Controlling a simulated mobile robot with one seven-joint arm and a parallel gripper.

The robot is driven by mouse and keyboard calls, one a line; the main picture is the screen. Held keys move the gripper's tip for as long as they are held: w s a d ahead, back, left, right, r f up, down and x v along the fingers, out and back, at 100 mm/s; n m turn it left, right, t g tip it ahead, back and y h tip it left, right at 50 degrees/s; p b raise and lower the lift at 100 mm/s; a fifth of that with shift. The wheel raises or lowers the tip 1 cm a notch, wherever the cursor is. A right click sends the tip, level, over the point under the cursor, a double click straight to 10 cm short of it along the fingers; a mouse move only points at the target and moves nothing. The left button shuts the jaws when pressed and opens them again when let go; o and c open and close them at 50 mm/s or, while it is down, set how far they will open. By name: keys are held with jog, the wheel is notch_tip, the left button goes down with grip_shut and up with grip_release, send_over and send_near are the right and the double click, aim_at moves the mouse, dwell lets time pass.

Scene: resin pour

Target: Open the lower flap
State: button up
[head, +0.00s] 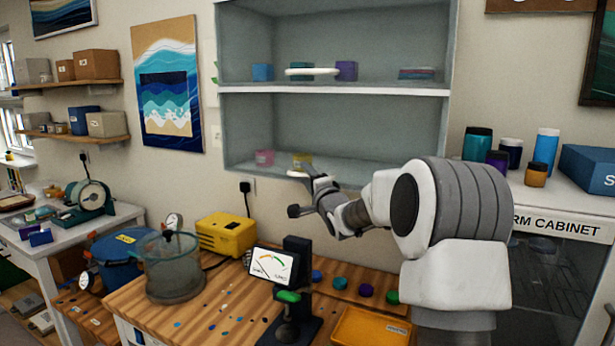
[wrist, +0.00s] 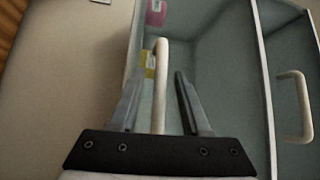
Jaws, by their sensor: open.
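The lower flap (head: 240,130) is a clear front over the lower compartment of the grey wall cabinet and looks shut. Its pale bar handle (wrist: 160,60) stands between my fingers in the wrist view. In the head view the handle (head: 297,174) shows only as a small pale piece by my fingertips. My gripper (head: 299,190) is open in front of the flap's lower part. In the wrist view my gripper (wrist: 157,78) has one finger on each side of the handle, with gaps showing. The handle's near end is hidden behind the gripper body.
The upper flap's white handle (head: 312,71) is above; a white shelf edge (head: 330,91) divides the compartments. Pink (head: 264,158) and yellow (head: 302,160) boxes sit inside the lower one.

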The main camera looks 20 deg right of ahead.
grip_shut()
dwell(1.4)
